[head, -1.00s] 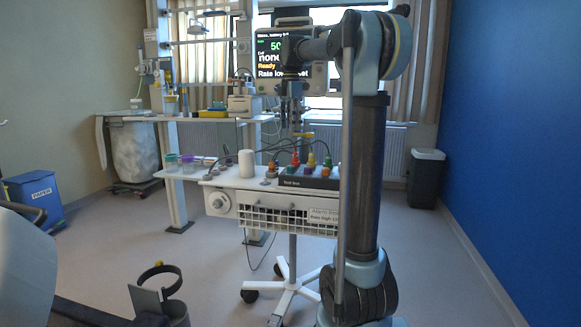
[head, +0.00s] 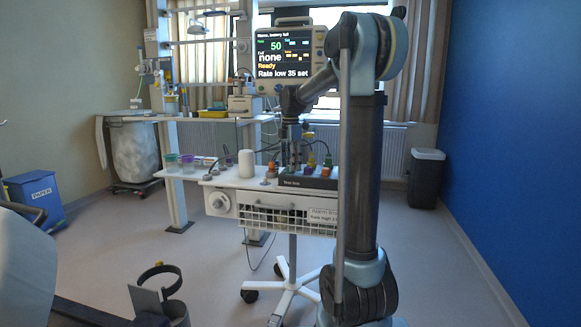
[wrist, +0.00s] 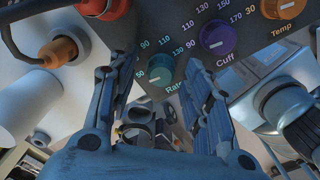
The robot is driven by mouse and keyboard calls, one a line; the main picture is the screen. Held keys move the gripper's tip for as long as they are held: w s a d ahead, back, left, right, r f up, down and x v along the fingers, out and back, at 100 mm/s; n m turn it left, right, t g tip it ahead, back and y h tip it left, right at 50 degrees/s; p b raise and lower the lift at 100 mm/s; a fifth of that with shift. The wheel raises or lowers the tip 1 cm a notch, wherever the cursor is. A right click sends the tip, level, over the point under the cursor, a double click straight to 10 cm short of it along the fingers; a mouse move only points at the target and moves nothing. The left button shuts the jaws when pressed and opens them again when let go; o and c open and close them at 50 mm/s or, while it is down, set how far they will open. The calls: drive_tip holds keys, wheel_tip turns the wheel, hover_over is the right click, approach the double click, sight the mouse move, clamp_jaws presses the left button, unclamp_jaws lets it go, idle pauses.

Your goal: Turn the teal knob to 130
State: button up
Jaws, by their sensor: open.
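The teal knob (wrist: 160,71), marked Rate, sits on the dark panel of the test box (wrist: 215,65) in the wrist view. Its pale mark points to the lower left, near the 50 of its printed scale. My gripper (wrist: 161,78) is open, with one finger to each side of the knob in the picture; I see no finger touching it. In the head view my gripper (head: 292,158) points down over the test box (head: 308,182), and I cannot make out the teal knob there. The monitor (head: 284,58) reads 50, none, Ready and "Rate low 35 set".
A purple knob (wrist: 218,38) marked Cuff and an orange knob (wrist: 283,6) marked Temp sit beside the teal one. Orange (wrist: 58,50) and red plugs stand close on the left. A white cylinder (head: 246,163) stands on the cart (head: 222,181), left of the box.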

drive_tip(key=shift+f, duration=0.35)
drive_tip(key=c, duration=1.1)
drive_tip(key=shift+o, duration=0.2)
